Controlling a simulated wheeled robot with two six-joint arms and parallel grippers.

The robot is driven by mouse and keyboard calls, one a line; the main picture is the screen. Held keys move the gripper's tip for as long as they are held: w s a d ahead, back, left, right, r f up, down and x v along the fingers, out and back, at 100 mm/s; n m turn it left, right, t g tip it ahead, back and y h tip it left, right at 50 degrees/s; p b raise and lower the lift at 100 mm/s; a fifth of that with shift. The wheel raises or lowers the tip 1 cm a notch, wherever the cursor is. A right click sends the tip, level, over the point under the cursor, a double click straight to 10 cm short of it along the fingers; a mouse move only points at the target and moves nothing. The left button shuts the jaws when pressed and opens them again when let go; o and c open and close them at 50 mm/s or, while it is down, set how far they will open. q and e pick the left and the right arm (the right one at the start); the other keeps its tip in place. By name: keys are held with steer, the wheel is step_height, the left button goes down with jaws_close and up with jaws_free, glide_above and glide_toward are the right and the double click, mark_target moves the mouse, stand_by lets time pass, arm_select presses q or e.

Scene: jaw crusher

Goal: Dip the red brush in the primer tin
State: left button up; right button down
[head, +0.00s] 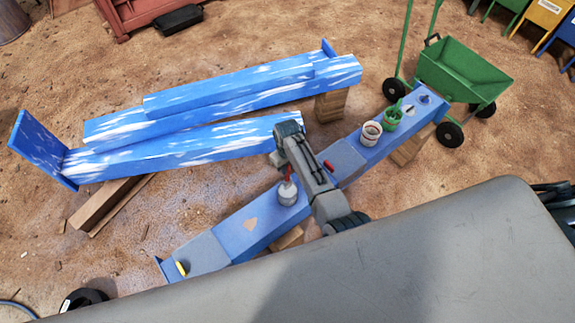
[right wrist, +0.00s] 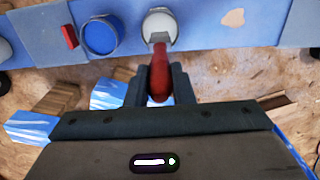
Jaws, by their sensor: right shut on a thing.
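The red brush (head: 287,176) is in my right gripper (head: 288,152), also seen in the right wrist view (right wrist: 159,82). Its red handle (right wrist: 158,75) is pinched between the two fingers. A pale grey tin (head: 288,194) stands on the blue beam under the brush. In the right wrist view the tin (right wrist: 162,18) is at the top middle, and the brush's lower end overlaps its pale opening. The bristles are hidden, so I cannot tell how deep they are. No label is readable on the tin. My left gripper is not in view.
Larger blue-white beams (head: 200,146) lie beyond. A green cart (head: 462,70) stands at upper right.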

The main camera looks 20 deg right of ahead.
stand_by(0.3)
step_height(320, 180, up, 3)
steer(key=p, duration=0.2)
steer(key=shift+f+p, duration=0.15)
steer(key=shift+p, duration=0.15)
steer(key=shift+r, duration=1.15)
steer(key=shift+f, duration=0.1)
